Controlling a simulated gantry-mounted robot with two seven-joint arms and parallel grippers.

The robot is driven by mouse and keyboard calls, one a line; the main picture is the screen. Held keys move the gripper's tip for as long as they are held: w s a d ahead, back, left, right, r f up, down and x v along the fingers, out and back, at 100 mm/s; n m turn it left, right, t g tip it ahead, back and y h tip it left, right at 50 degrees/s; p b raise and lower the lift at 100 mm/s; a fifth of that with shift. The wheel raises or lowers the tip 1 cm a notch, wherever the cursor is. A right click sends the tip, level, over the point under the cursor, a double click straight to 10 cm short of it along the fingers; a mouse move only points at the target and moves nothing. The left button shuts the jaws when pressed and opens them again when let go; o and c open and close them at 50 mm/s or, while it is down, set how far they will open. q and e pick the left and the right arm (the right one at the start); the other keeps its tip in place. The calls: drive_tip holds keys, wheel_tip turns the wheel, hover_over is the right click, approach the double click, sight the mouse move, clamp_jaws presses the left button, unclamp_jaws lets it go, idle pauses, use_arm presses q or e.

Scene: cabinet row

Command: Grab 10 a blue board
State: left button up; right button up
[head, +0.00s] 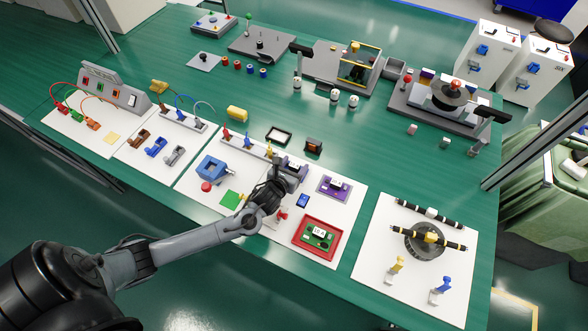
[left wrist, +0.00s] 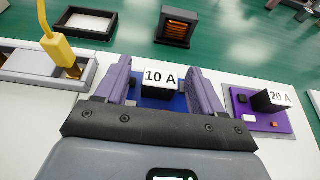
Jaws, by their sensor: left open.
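The blue board (left wrist: 178,103) lies on a white sheet in the left wrist view and carries a block marked 10 A (left wrist: 160,79). My left gripper (left wrist: 160,70) is open, with one purple finger on each side of the board and block. I cannot tell whether the fingers touch the board. In the head view my left gripper (head: 291,164) hangs over the white sheet at mid-table and hides most of the board. A purple board (left wrist: 265,123) with a 20 A block is to its right. My right gripper is not in view.
A black-framed tray (left wrist: 91,22) and a dark box with an orange front (left wrist: 178,26) stand behind. A grey holder with a yellow plug (left wrist: 60,48) is at left. A red tray (head: 318,241) lies nearer the front edge.

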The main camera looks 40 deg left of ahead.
use_arm(q)
drive_tip(key=c, duration=1.1)
drive_tip(key=shift+r, duration=0.1)
